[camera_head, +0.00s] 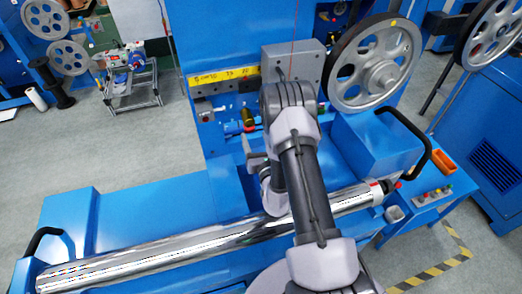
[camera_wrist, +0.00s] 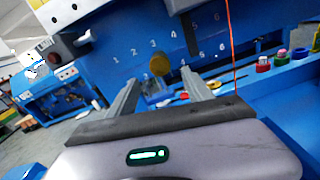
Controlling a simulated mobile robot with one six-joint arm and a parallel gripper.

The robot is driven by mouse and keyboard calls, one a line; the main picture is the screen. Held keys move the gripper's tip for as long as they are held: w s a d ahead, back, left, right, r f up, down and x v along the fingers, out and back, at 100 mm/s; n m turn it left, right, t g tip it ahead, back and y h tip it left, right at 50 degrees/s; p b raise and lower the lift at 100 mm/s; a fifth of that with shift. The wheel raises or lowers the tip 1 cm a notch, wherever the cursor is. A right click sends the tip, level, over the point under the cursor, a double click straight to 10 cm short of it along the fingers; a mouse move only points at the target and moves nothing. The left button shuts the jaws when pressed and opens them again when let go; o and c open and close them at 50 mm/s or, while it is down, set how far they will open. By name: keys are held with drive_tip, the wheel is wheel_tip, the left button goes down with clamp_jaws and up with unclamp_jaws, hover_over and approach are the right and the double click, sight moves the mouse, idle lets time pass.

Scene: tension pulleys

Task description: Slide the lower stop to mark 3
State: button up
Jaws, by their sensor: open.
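A round yellow knob (camera_wrist: 160,65), which looks like the lower stop, sits on the blue panel (camera_wrist: 120,35) in the wrist view. It is below an upper row of marks 1 to 6. The knob also shows in the head view (camera_head: 248,117). My gripper (camera_wrist: 160,80) is open and empty, its fingers pointing toward the panel. The knob appears between the fingertips in the picture, apparently beyond them.
A red cord (camera_wrist: 230,40) hangs right of the marks. Coloured buttons (camera_wrist: 280,57) stand at the right. A shiny roller (camera_head: 150,252) lies along the machine's front, and a large pulley (camera_head: 375,62) stands right of my arm. Small blue parts lie below the knob.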

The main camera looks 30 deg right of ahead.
drive_tip(key=v, duration=0.7)
drive_tip(key=shift+s+b, duration=0.35)
drive_tip(key=shift+s, duration=0.05)
